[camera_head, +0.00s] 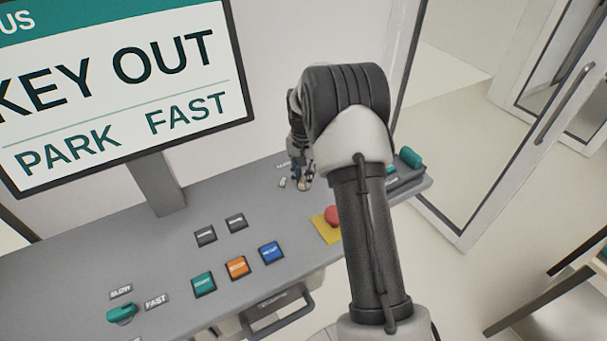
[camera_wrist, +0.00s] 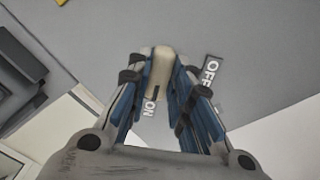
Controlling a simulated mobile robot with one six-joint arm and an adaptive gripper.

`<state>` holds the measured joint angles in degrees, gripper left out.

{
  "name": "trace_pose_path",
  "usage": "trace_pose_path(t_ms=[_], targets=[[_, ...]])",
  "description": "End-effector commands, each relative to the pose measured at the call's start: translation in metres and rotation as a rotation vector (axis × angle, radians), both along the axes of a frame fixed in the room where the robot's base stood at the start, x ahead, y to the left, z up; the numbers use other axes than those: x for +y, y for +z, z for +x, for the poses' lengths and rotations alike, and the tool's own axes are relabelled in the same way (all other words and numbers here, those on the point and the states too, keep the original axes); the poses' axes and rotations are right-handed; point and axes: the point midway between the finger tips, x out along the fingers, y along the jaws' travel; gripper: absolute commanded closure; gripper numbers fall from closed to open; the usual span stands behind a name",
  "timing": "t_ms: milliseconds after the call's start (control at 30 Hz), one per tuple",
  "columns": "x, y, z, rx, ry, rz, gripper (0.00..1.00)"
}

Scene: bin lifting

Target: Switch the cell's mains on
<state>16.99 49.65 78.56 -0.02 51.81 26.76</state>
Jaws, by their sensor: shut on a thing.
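My gripper (camera_head: 303,183) is over the far right part of the grey console. In the wrist view my gripper (camera_wrist: 161,82) is shut on a cream-coloured switch handle (camera_wrist: 162,66), with a finger on each side of it. An ON label (camera_wrist: 149,104) is just below the handle, partly behind the left finger. An OFF label (camera_wrist: 211,70) is to the right of the right finger. The handle's lower part is hidden between the fingers, so I cannot tell which label it points to.
The screen (camera_head: 112,85) reads "KEY OUT", "PARK" and "FAST". The console (camera_head: 170,250) carries a red button (camera_head: 332,215) on yellow, a teal selector (camera_head: 122,314) by SLOW and FAST labels, and several push buttons. A teal part (camera_head: 410,157) is at the right end. A glass door (camera_head: 470,120) stands right.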

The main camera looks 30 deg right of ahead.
Motion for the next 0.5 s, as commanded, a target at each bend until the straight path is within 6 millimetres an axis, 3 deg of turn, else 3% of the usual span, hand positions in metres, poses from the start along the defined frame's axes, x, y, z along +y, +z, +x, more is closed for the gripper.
trace_pose_path(t_ms=[333,367,500], targets=[[-0.0002,0.0005,0.0006,-0.003,-0.006,0.0,1.0],[-0.0002,0.0005,0.0006,-0.003,-0.006,0.0,0.79],[-0.0002,0.0004,0.0005,-0.001,-0.005,0.0,0.69]])
